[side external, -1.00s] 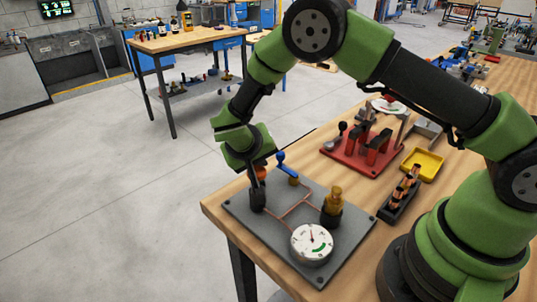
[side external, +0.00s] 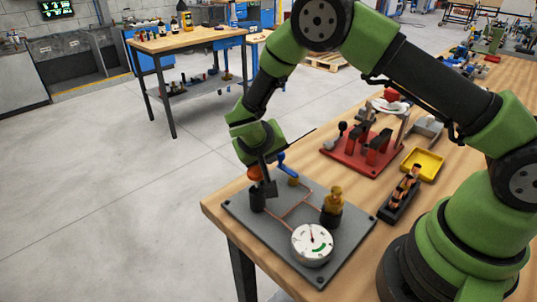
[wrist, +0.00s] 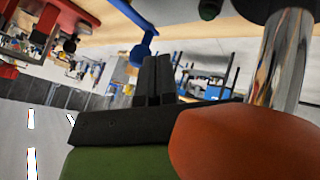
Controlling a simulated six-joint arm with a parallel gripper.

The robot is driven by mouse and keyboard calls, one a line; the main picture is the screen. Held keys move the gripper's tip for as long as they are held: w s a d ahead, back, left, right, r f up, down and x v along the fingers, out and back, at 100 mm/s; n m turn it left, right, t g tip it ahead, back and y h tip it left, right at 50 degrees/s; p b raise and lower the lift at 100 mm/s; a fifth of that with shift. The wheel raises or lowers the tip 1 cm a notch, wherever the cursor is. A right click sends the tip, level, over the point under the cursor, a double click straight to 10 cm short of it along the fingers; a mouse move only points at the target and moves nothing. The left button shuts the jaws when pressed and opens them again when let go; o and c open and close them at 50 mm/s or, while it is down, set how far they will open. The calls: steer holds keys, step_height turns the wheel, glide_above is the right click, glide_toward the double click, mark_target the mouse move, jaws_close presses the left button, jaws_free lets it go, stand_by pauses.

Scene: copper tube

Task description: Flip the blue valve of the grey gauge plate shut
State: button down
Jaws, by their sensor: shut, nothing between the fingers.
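The grey gauge plate (side external: 268,232) lies at the near table corner in the side view. Its blue valve (side external: 286,165) has a lever with a round knob, tilted up and leftward over a brass base. My gripper (side external: 271,188) is shut and empty, pointing down just left of the valve, low over the plate. In the wrist view the shut fingers (wrist: 152,80) have the blue lever (wrist: 143,48) just beyond their tips. I cannot tell whether they touch. My wrist and gripper partly cover the area left of the valve in the side view.
The plate also carries a white dial gauge (side external: 312,242), a brass fitting (side external: 333,198) and a black post (side external: 257,199) with an orange top close to my gripper. A red fixture (side external: 352,155), a yellow tray (side external: 422,164) and a black rack (side external: 400,205) stand behind and right.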

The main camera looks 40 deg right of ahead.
steer(key=shift+w+d, duration=0.15)
steer(key=shift+d, duration=0.15)
steer(key=shift+w+d, duration=0.25)
steer(key=shift+d, duration=1.7)
steer(key=shift+d+m+g, duration=0.2)
steer(key=shift+m+g, duration=0.1)
steer(key=shift+m, duration=0.3)
steer(key=shift+s+d, duration=0.3)
steer(key=shift+d, duration=0.15)
steer(key=shift+s+d+m+g, duration=0.2)
steer(key=shift+d+m+g, duration=0.2)
steer(key=shift+m+g, duration=0.45)
steer(key=shift+s+d, duration=0.3)
steer(key=shift+a, duration=0.15)
